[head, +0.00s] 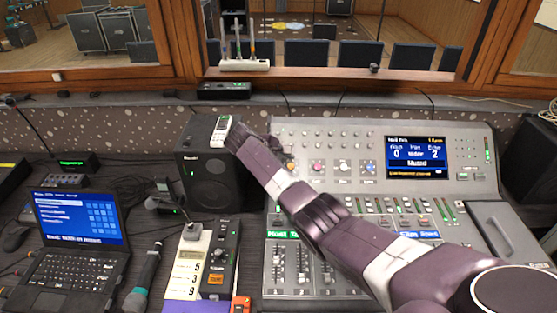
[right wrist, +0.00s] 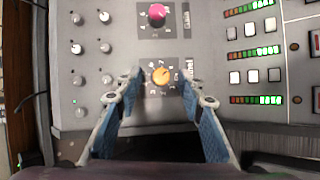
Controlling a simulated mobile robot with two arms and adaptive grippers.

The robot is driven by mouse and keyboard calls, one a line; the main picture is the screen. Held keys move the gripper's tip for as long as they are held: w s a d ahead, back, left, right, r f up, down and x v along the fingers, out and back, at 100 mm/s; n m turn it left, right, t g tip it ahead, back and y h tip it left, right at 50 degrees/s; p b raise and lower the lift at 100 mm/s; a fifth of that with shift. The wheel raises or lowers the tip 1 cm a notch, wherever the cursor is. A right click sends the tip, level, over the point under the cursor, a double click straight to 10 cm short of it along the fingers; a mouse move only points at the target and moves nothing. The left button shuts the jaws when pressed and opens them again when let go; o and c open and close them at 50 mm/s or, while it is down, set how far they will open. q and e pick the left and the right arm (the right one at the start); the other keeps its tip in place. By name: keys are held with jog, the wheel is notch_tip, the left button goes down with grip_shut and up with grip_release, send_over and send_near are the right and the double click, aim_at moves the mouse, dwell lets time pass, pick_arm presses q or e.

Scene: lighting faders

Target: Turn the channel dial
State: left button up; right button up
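An orange dial (right wrist: 162,76) with a ring of marks sits on the grey console panel (right wrist: 225,90). In the right wrist view my right gripper (right wrist: 159,78) is open, one blue-padded finger on each side of this dial, with a visible gap on both sides. I cannot tell its height above the panel. A pink dial (right wrist: 157,14) is above it in that view. In the head view the orange dial (head: 290,165) shows beside my right forearm, left of the pink dial (head: 317,167); my right fingers are hidden there. My left gripper is out of view.
The console's lit display (head: 416,158) is right of the dials, with faders (head: 303,265) below. A black speaker (head: 208,175) stands left of the console. A laptop (head: 82,235) and a small control box (head: 222,258) lie further left.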

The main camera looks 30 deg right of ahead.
jog(key=v, duration=1)
jog(key=shift+a+r, duration=0.25)
